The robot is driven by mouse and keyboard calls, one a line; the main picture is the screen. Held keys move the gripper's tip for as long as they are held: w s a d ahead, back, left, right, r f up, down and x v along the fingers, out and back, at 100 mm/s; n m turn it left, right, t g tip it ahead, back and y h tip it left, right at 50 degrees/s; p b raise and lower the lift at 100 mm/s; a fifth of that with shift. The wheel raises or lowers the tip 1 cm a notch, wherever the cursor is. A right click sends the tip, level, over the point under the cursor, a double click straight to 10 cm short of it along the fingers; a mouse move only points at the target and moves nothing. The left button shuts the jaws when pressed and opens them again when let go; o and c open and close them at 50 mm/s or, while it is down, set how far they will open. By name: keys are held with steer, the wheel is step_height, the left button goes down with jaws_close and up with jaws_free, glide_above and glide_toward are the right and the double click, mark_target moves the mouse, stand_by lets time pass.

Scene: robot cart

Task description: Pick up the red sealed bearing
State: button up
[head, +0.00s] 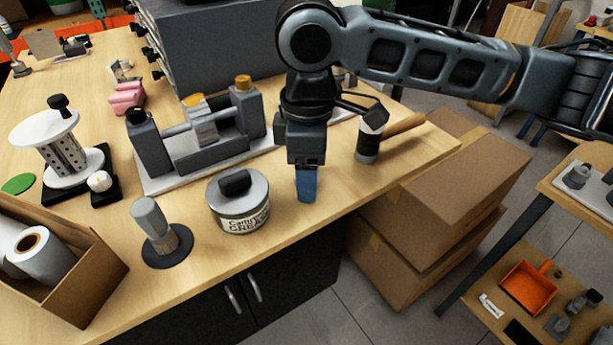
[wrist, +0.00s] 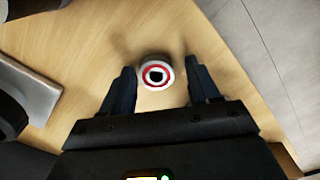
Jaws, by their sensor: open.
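The red sealed bearing (wrist: 155,75) shows in the wrist view as a small ring with a light outer rim, a red band and a dark centre. It lies on the wooden bench top (wrist: 100,35). My gripper (wrist: 160,82) is open, with one dark finger on each side of the bearing and a gap to each. In the head view my gripper (head: 306,188) points down over the bench near its front edge. The bearing is hidden there behind the fingers.
A grease tin (head: 240,205) stands just left of my gripper. A dark cylinder (head: 368,142) stands to the right. A grey fixture (head: 205,150) is behind left, and a handled brush (head: 157,235) is further left. Cardboard boxes (head: 440,195) sit beyond the bench edge.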

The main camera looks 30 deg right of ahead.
steer(key=shift+c, duration=0.2)
steer(key=c, duration=0.9)
steer(key=shift+c, duration=0.2)
